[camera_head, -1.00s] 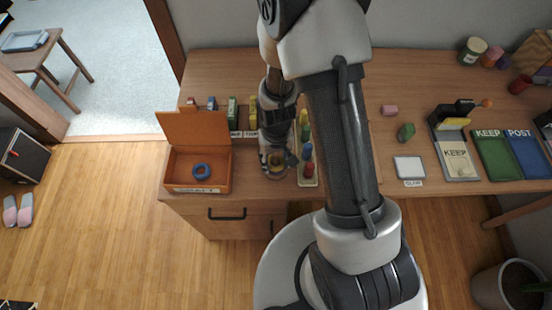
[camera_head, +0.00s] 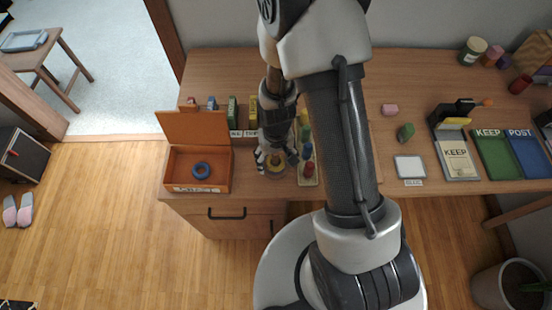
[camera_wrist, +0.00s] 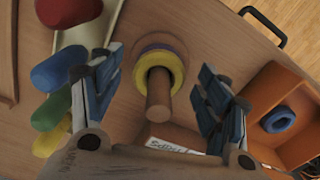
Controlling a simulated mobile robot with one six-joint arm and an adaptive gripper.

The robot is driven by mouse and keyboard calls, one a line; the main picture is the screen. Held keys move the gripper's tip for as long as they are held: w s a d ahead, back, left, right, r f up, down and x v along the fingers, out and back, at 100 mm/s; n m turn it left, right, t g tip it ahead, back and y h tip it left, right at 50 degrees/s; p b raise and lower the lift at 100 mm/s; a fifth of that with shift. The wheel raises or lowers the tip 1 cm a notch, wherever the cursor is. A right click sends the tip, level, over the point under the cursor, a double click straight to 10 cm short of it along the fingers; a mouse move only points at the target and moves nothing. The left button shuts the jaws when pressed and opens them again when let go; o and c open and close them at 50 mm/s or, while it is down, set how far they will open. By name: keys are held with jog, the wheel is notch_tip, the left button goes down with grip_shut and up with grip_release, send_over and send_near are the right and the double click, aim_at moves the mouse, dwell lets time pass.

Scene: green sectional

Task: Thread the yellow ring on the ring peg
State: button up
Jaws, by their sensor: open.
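The yellow ring (camera_wrist: 178,70) is around the wooden ring peg (camera_wrist: 158,98), whose free end sticks out through it in the wrist view. My gripper (camera_wrist: 160,108) is open, with one finger on each side of the peg and apart from the ring. In the head view my gripper (camera_head: 277,157) is over the peg and hides part of it; the yellow ring (camera_head: 276,171) shows just below the fingers.
An open orange box (camera_head: 224,181) with a blue ring (camera_head: 201,170) stands to the left. A narrow tray with coloured pegs (camera_head: 308,168) stands close on the right. Labelled trays (camera_head: 497,167) lie farther right. The table's front edge is near.

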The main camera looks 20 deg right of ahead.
notch_tip(320, 180, up, 12)
dwell(0.5)
dwell(0.4)
jog(key=s+r+t, duration=0.2)
jog(key=s+r, duration=0.5)
jog(key=r, duration=0.3)
jog(key=s+r+t, duration=0.2)
jog(key=s+r, duration=0.5)
jog(key=r, duration=0.4)
jog(key=shift+s+n+t, duration=0.3)
jog(key=shift+s, duration=0.05)
jog(key=shift+d+r, duration=0.1)
dwell(3.4)
